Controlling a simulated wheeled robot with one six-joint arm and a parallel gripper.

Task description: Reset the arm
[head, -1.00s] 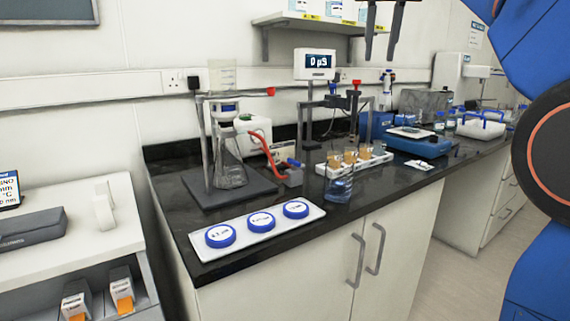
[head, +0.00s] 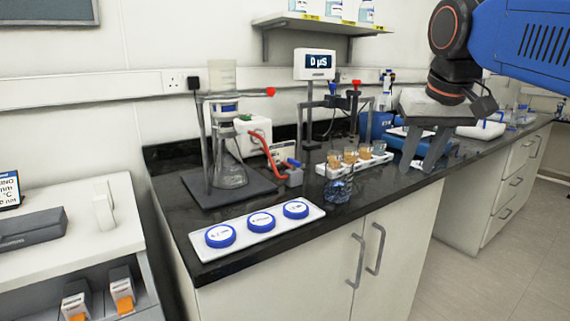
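My gripper (head: 420,166) hangs from my blue arm at the right, pointing down over the black worktop. Its two grey fingers are apart, with a gap between them and nothing seen in it. It is to the right of the white rack with amber-filled beakers (head: 351,157) and in front of the blue balance, part of which it hides. How high the fingertips are above the worktop is hard to tell.
A glass beaker (head: 338,190) stands on the black worktop (head: 290,222) near its front edge. A filtration flask (head: 230,170) on a stand and a white tray with blue-lidded dishes (head: 275,234) are at the left. A meter display (head: 314,64) rises behind. A shelf (head: 320,23) hangs above.

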